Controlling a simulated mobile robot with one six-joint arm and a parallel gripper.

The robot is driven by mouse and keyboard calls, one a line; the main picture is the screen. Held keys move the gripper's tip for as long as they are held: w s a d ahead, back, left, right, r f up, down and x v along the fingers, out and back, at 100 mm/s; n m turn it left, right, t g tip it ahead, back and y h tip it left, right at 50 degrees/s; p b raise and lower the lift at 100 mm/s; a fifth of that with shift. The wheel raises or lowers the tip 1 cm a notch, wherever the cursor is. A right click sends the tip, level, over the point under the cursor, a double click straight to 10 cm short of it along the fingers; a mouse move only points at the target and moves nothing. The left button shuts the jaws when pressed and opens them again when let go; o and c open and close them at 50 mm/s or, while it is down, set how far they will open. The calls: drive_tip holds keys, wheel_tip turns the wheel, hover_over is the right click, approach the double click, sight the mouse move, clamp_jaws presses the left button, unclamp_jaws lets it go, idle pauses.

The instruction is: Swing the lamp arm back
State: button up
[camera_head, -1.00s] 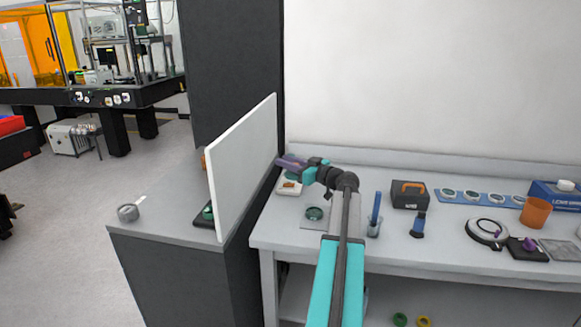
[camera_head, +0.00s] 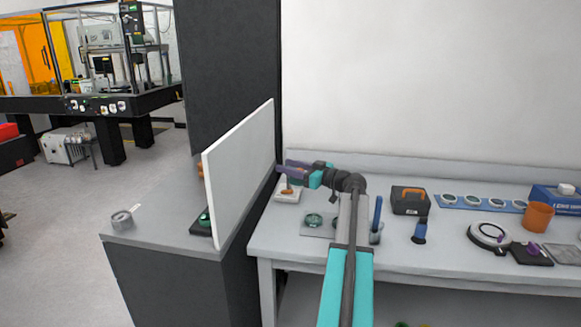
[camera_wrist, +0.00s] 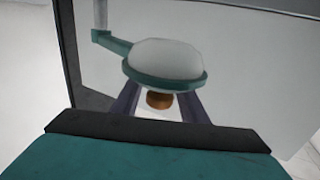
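In the wrist view the lamp head (camera_wrist: 166,62) is a pale dome in a teal ring. A teal arm (camera_wrist: 112,42) joins it to a pale upright post (camera_wrist: 100,14) at the left. My gripper (camera_wrist: 159,98) is open, its two purple fingers reaching under the lamp head, which hides their tips. A brown-orange knob (camera_wrist: 159,100) shows between the fingers, with gaps on both sides; I cannot tell if anything touches. In the head view my gripper (camera_head: 293,167) is beside the white panel's far edge. I cannot make out the lamp head there.
The upright white panel (camera_head: 240,172) stands on the grey counter (camera_head: 150,215), close to my gripper. A small white tray (camera_head: 285,196) is below my gripper. A blue tool in a cup (camera_head: 377,218), a toolbox (camera_head: 411,200) and an orange cup (camera_head: 538,216) stand on the bench.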

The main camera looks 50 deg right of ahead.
drive_tip(key=s+a+r+b, duration=0.2)
drive_tip(key=s+a+r, duration=0.3)
drive_tip(key=s+a, duration=0.5)
drive_tip(key=shift+s+a+b, duration=0.35)
drive_tip(key=shift+s+a, duration=0.05)
drive_tip(key=shift+s, duration=0.55)
idle(0.6)
